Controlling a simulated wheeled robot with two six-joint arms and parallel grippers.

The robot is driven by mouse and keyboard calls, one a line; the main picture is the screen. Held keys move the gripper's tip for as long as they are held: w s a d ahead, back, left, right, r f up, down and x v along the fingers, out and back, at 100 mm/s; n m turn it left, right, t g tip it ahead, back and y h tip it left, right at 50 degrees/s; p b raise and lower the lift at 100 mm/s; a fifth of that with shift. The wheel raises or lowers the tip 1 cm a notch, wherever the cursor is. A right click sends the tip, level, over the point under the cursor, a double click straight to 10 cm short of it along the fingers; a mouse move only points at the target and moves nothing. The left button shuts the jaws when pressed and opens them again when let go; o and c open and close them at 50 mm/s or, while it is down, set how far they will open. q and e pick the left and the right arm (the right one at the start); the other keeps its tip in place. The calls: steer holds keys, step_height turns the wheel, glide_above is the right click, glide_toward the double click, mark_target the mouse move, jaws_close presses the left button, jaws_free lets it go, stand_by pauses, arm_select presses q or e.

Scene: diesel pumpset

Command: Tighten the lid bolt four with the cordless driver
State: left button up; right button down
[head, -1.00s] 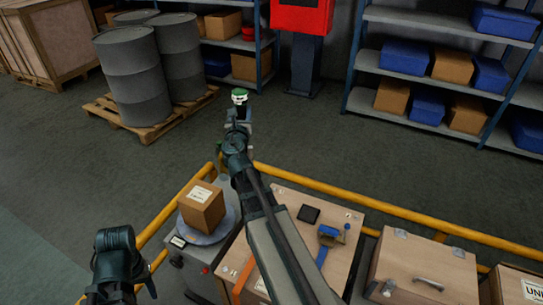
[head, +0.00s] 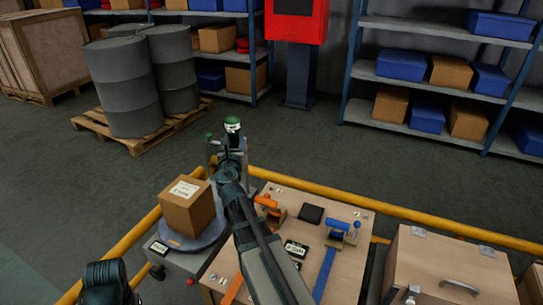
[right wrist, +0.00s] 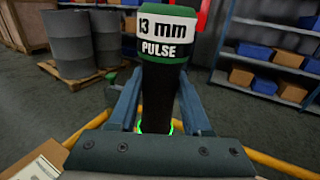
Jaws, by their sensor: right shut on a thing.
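The cordless driver (head: 233,126) has a dark body and a green end with a white band. In the right wrist view the driver (right wrist: 166,52) reads "13 mm PULSE" and stands between the jaws. My right gripper (head: 229,148) is shut on it, held out beyond the yellow rail, apart from the wooden bench top. The jaws also show in the right wrist view (right wrist: 157,105). The driver's lower end is hidden by the gripper. At lower left only a part of my left arm shows, without its fingertips. I cannot make out lid bolt four.
A wooden bench top (head: 345,275) carries orange (head: 268,205) and blue (head: 338,228) tools and a black pad (head: 311,214). A carton (head: 187,208) sits on a round plate at left. A latched wooden box (head: 440,255) stands right. Yellow rail (head: 405,212) borders them; open floor lies beyond.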

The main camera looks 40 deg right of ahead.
arm_select(q)
step_height(320, 180, down, 7)
steer(key=b, duration=0.5)
arm_select(e)
step_height(320, 180, down, 7)
arm_select(q)
steer(key=shift+o, duration=0.4)
steer(key=shift+f+b, duration=0.2)
steer(key=shift+b, duration=0.2)
arm_select(e)
steer(key=shift+f, duration=0.15)
arm_select(q)
steer(key=shift+o, duration=1.2)
arm_select(e)
steer(key=shift+d, duration=0.1)
arm_select(q)
steer(key=shift+r, duration=0.25)
arm_select(e)
steer(key=d+n+t+y, duration=0.2)
steer(key=d+n+y, duration=0.1)
steer(key=d, duration=1.2)
steer(key=shift+s+d+r+t+y, duration=0.15)
steer(key=shift+s+r+t+y, duration=0.2)
steer(key=shift+y, duration=0.45)
steer(key=shift+f, duration=0.1)
